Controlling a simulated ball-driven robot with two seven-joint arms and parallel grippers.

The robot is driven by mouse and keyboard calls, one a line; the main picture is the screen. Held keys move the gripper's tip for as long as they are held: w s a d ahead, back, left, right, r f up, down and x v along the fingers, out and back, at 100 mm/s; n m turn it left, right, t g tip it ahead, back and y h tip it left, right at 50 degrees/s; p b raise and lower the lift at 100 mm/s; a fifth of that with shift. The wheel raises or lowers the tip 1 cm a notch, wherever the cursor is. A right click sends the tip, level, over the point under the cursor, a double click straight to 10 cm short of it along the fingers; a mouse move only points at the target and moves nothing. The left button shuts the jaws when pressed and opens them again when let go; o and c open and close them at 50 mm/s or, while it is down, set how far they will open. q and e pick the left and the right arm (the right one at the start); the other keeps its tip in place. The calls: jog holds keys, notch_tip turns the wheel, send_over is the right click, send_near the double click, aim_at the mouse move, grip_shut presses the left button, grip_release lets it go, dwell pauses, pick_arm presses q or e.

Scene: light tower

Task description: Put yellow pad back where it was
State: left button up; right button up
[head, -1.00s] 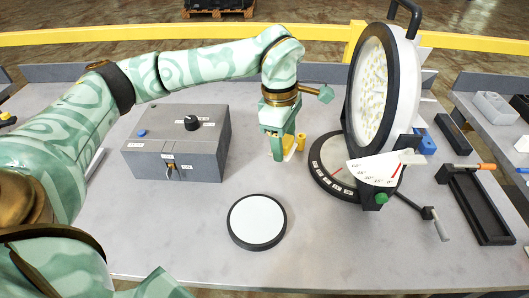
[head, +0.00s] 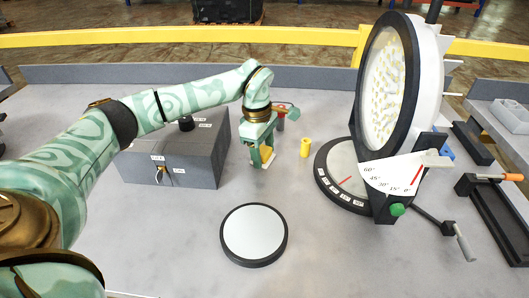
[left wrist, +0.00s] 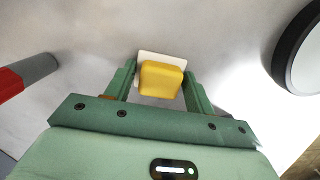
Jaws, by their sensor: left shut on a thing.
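The yellow pad (head: 267,153) is a small yellow block with a white square piece at its lower side. It also shows between the fingers in the left wrist view (left wrist: 161,79). I cannot tell whether the pad's lower side touches the table. My right gripper is not in view.
A grey box (head: 180,160) stands left of the gripper. A large round lamp (head: 390,90) on a black turntable is further right. A white disc (head: 254,234) lies in front. A red-and-grey object (left wrist: 28,75) is nearby.

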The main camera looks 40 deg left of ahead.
pick_arm(q)
jog(key=o, duration=0.9)
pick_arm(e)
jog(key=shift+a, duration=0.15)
pick_arm(q)
jog(key=r+p, duration=0.1)
jog(key=r, duration=0.3)
jog(key=a+r+p, duration=0.1)
jog(key=r+p, duration=0.1)
jog(key=r, duration=0.2)
jog(key=r+p, duration=0.1)
jog(key=r, duration=0.3)
jog(key=shift+s+a+r, duration=0.15)
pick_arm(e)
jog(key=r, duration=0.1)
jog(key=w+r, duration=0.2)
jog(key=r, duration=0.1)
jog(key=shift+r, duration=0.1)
